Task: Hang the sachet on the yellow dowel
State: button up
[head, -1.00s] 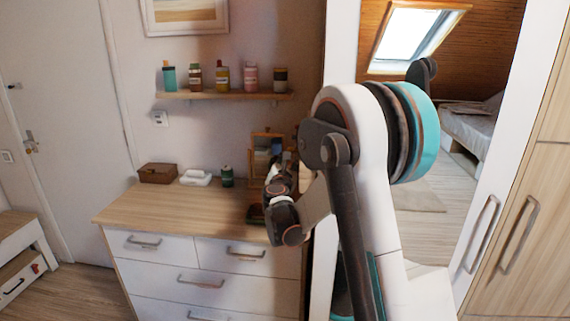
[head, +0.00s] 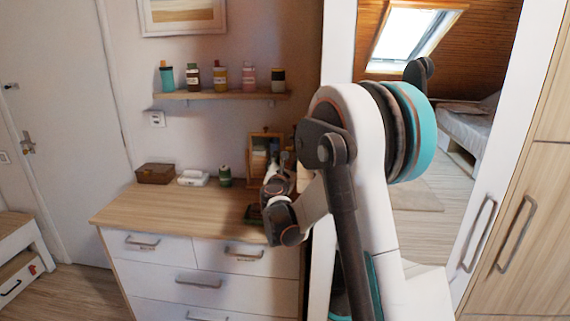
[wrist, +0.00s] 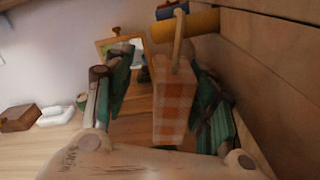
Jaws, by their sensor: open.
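The sachet (wrist: 176,108) is an orange-and-white checked pouch with a pale loop at its top. In the wrist view it hangs upright between my fingers, clear of the left one; contact with the right one cannot be told. My gripper (wrist: 163,85) is open around it. The loop rises across the front of the yellow dowel (wrist: 196,24), which juts from a wooden panel on the right. Whether the loop passes over the dowel's end is hard to tell. A blue dowel (wrist: 172,10) lies just beyond. In the head view my gripper (head: 277,170) is above the dresser's right end.
The dresser top (head: 150,207) carries a brown box (head: 155,173), a white folded item (head: 193,178), a green jar (head: 225,176) and a wooden-framed stand (head: 266,140). A shelf (head: 220,95) with several bottles is above. A mirror (head: 415,215) stands right. The dresser's left front is clear.

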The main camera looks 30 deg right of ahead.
jog(key=shift+s+a, duration=0.1)
jog(key=v, duration=1.1)
jog(key=shift+s+a, duration=0.2)
jog(key=shift+s, duration=0.05)
